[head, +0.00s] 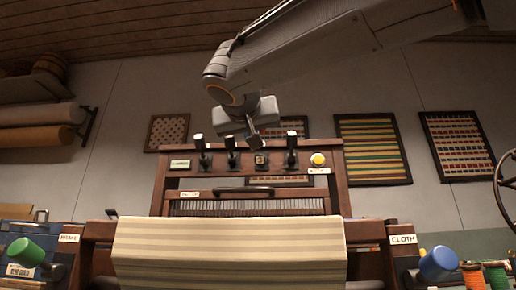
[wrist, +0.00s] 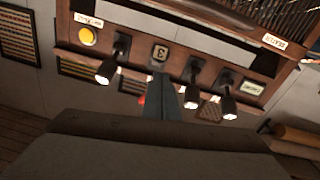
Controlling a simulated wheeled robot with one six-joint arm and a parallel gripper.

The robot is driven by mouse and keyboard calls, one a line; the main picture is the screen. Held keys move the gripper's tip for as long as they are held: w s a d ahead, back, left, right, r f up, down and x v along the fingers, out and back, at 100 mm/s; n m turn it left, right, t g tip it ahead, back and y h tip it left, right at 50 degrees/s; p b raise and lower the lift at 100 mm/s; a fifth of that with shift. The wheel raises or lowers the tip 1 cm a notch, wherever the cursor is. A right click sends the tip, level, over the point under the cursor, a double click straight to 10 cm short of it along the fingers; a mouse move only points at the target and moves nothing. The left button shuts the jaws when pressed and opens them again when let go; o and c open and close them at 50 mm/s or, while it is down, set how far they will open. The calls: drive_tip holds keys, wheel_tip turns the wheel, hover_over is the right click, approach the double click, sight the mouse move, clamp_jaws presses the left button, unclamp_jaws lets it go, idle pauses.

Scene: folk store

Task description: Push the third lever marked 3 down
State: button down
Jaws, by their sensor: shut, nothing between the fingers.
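A wooden loom panel (head: 330,160) carries a row of black levers with white tips. The first lever (head: 200,147), second lever (head: 231,147) and fourth lever (head: 291,146) stick up in the head view. Between the second and fourth is a plate marked 3 (head: 261,160), which also shows in the wrist view (wrist: 160,53). I cannot make out the third lever's handle; my fingers cover that spot in the wrist view. My gripper (head: 256,143) is shut and empty, just above the 3 plate in the head view. I cannot tell whether it touches anything.
A yellow button (head: 318,159) sits right of the fourth lever. Striped cloth (head: 230,250) covers the loom's front. A green knob (head: 25,252) stands at left and a blue knob (head: 438,263) at right. Framed textiles hang on the wall behind.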

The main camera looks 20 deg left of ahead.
drive_tip(key=p+v, duration=0.1)
drive_tip(key=v, duration=0.9)
drive_tip(key=shift+s+f, duration=0.25)
drive_tip(key=shift+f, duration=0.15)
drive_tip(key=shift+d, duration=0.15)
